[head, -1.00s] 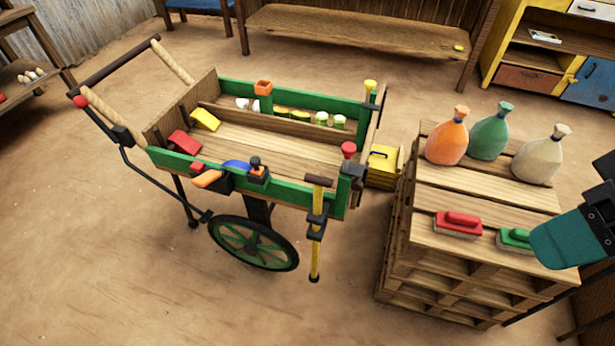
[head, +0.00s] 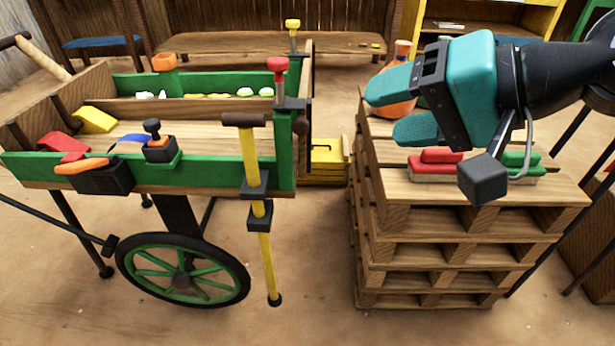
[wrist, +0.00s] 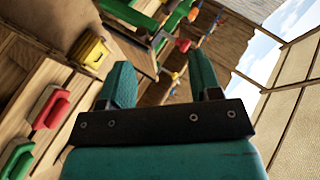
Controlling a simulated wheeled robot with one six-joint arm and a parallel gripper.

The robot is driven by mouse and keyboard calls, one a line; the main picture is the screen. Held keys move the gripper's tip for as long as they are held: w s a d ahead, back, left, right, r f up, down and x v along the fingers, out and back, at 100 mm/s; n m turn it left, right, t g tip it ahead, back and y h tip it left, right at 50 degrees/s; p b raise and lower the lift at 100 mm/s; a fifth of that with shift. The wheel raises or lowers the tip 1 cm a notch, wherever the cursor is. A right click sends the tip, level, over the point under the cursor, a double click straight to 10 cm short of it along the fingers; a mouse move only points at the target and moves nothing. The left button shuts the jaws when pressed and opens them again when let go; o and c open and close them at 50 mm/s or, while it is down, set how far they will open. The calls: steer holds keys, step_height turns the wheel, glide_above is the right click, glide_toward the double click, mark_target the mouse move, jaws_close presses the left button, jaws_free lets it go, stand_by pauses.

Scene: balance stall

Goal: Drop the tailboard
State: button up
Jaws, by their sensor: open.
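The green-sided cart (head: 225,172) stands at the left in the head view. Its tailboard (head: 309,95) is the upright brown wooden panel at the cart's right end, seen nearly edge-on. A red-knobbed pin (head: 278,66) stands at its near corner and a yellow-knobbed pin (head: 292,26) at its far corner. My gripper (head: 398,106) is open with teal fingers, right of the tailboard and apart from it, above the pallet stack. In the wrist view, my gripper (wrist: 162,72) has nothing between its fingers; the red knob (wrist: 183,45) shows beyond them.
A pallet stack (head: 450,195) stands right of the cart, bearing red (head: 436,165) and green brushes (head: 520,163) and a partly hidden orange bottle (head: 402,48). A yellow box (head: 326,160) sits between cart and stack. A yellow prop leg (head: 266,255) stands at the cart's near corner.

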steer(key=w+d+f+m+t+y+b, duration=0.1)
steer(key=w+f+m+t+b, duration=0.15)
steer(key=f+b, duration=0.55)
steer(key=w+d+f+m+t+y+b, duration=0.1)
steer(key=w+f+m+t+b, duration=0.25)
steer(key=b, duration=0.55)
steer(key=m+p, duration=0.2)
steer(key=p, duration=0.4)
glide_toward(305, 129)
steer(key=shift+t, duration=0.3)
steer(key=p+x, duration=0.1)
steer(key=x, duration=0.8)
steer(key=shift+w+a+f, duration=0.1)
steer(key=shift+a+f, duration=0.05)
steer(key=shift+a, duration=0.05)
jaws_close()
